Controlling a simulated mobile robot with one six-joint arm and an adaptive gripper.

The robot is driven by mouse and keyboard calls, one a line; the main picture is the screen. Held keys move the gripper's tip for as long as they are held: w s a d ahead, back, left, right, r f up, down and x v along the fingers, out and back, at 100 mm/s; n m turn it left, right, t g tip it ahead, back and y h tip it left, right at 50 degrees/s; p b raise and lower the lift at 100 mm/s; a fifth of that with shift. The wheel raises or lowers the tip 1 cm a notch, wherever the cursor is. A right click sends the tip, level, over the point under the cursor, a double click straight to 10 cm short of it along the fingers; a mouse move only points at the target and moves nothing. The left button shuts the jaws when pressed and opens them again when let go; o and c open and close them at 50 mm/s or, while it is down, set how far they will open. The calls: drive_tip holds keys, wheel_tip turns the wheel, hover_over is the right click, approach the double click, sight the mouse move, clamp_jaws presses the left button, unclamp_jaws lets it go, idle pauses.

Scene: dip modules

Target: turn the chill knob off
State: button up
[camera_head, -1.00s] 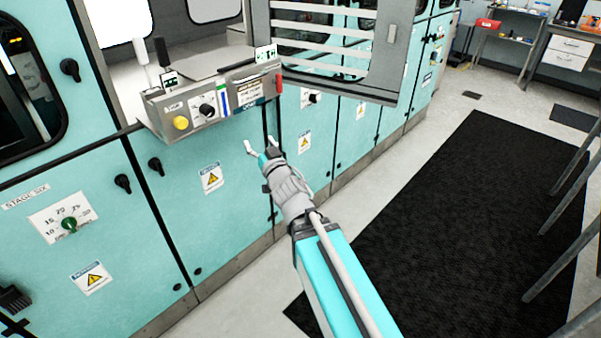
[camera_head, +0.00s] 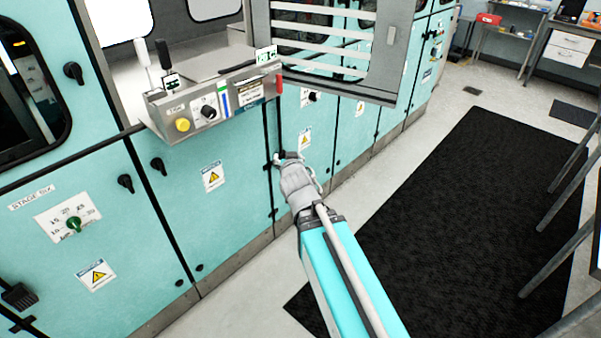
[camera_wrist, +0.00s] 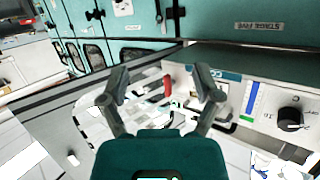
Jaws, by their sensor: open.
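A black knob (camera_head: 208,111) with a white dial sits on the grey sloped control panel (camera_head: 195,135), right of a yellow button. It also shows at the right side of the wrist view (camera_wrist: 289,119). I cannot read its label, so I cannot tell if it is the chill knob. My gripper (camera_head: 284,157) is right of and below the panel in the head view, apart from it. In the wrist view my gripper (camera_wrist: 161,82) has its two fingers spread with nothing between them. The knob lies outside the fingers, to the right.
A yellow button (camera_head: 183,124), upright levers (camera_head: 164,55) and a red handle (camera_head: 279,83) are on or near the panel. A green knob (camera_head: 74,224) is on the stage six door. A slatted grey frame (camera_head: 375,60) stands beyond. A black mat (camera_head: 440,230) covers clear floor at right.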

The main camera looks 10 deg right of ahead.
drive_tip(key=s+d+f+g+h+p, duration=0.1)
drive_tip(key=s+d+f+g, duration=0.2)
drive_tip(key=f+g, duration=0.1)
drive_tip(key=shift+s+f+m, duration=0.15)
drive_tip(key=shift+m, duration=0.15)
idle(0.7)
drive_tip(key=s+f+n+g+y+p, duration=0.1)
drive_tip(key=s+f+g, duration=0.1)
drive_tip(key=s+g, duration=0.3)
drive_tip(key=s+f+n+g+y+p, duration=0.1)
drive_tip(key=s+f+g, duration=0.2)
drive_tip(key=s, duration=0.6)
drive_tip(key=shift+s+a+g+p, duration=0.15)
drive_tip(key=shift+s+g+p, duration=0.2)
drive_tip(key=shift+g, duration=0.95)
drive_tip(key=shift+f, duration=0.1)
